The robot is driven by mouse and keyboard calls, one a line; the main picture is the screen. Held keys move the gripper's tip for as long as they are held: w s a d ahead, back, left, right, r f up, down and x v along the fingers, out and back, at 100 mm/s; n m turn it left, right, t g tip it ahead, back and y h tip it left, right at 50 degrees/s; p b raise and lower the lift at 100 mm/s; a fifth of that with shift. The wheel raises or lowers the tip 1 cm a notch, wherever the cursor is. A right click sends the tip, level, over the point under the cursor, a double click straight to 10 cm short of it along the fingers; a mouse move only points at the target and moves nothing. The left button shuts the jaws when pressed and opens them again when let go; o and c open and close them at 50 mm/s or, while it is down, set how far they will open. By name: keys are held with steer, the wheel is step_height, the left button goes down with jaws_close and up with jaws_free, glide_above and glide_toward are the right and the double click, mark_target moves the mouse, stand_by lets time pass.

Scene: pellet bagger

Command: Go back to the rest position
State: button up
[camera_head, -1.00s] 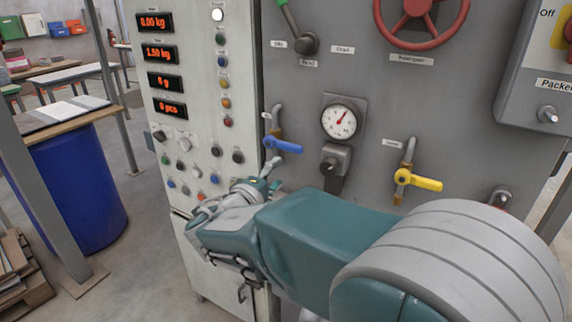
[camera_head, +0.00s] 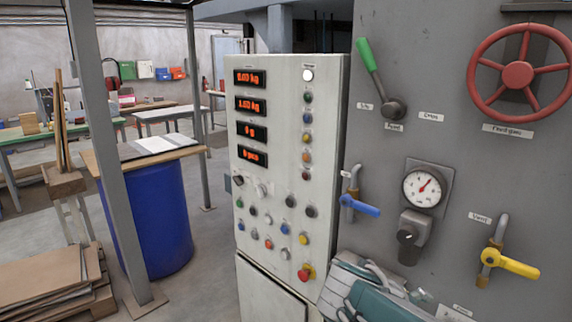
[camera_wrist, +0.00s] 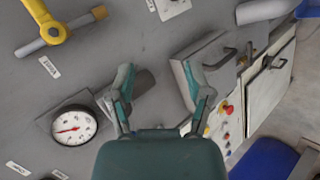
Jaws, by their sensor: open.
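My gripper (camera_wrist: 160,90) shows in the wrist view with its two fingers spread apart and nothing between them. The grey machine panel lies beyond the fingers, with the round gauge (camera_wrist: 74,127) and the yellow-handled valve (camera_wrist: 53,33) to the left. In the head view part of my arm shows at the bottom right, in front of the lower machine. It hides the lower part of the machine there.
The white control cabinet (camera_head: 262,185) carries displays and buttons. Right of it are a blue valve (camera_head: 360,206), a gauge (camera_head: 424,187), a yellow valve (camera_head: 509,263) and a red wheel (camera_head: 517,74). A blue barrel (camera_head: 150,222), grey post and wood stack (camera_head: 50,285) stand left.

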steer(key=s+a+f+m+y, duration=0.2)
steer(key=s+a+m+y, duration=0.2)
steer(key=s+y, duration=0.5)
steer(key=s+a, duration=0.2)
steer(key=shift+a+f+t, duration=0.3)
steer(key=shift+f, duration=0.1)
